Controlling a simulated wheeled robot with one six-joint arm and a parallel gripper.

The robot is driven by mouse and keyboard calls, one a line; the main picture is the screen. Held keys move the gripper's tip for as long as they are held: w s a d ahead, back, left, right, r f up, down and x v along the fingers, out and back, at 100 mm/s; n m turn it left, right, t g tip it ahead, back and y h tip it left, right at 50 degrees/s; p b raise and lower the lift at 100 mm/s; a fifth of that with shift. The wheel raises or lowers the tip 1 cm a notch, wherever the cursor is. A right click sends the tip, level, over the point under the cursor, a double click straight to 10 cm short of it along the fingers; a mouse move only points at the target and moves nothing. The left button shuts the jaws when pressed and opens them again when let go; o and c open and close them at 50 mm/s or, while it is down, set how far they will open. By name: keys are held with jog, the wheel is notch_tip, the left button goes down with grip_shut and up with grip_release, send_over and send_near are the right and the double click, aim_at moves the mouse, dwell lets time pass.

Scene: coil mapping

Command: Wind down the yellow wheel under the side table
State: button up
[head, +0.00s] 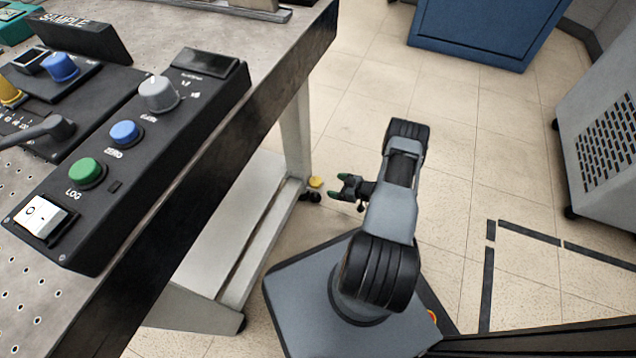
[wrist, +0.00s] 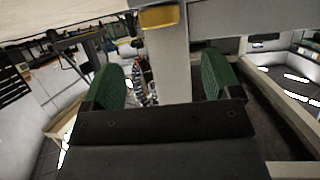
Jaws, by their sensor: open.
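The yellow wheel (head: 315,182) sits low by the foot of the side table's (head: 200,292) far leg, above a dark caster. In the wrist view the yellow wheel (wrist: 158,18) shows at the top centre, at the end of a pale leg. My gripper (head: 341,187) is open and empty, a short way to the right of the wheel in the head view. In the wrist view my gripper's (wrist: 162,64) two green-padded fingers stand apart, with the leg showing between them. The wheel lies beyond the fingertips, and I see no contact.
The table's bench top (head: 150,40) carries a black control box (head: 140,150) with green, blue and grey knobs. A blue cabinet (head: 480,30) stands at the back, and a grey vented unit (head: 605,140) at the right. The tiled floor right of my arm is clear, with dark tape lines.

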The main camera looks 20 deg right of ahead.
aim_at(317, 181)
jog(key=b+x, duration=0.3)
jog(key=x, duration=0.6)
jog(key=shift+a, duration=0.15)
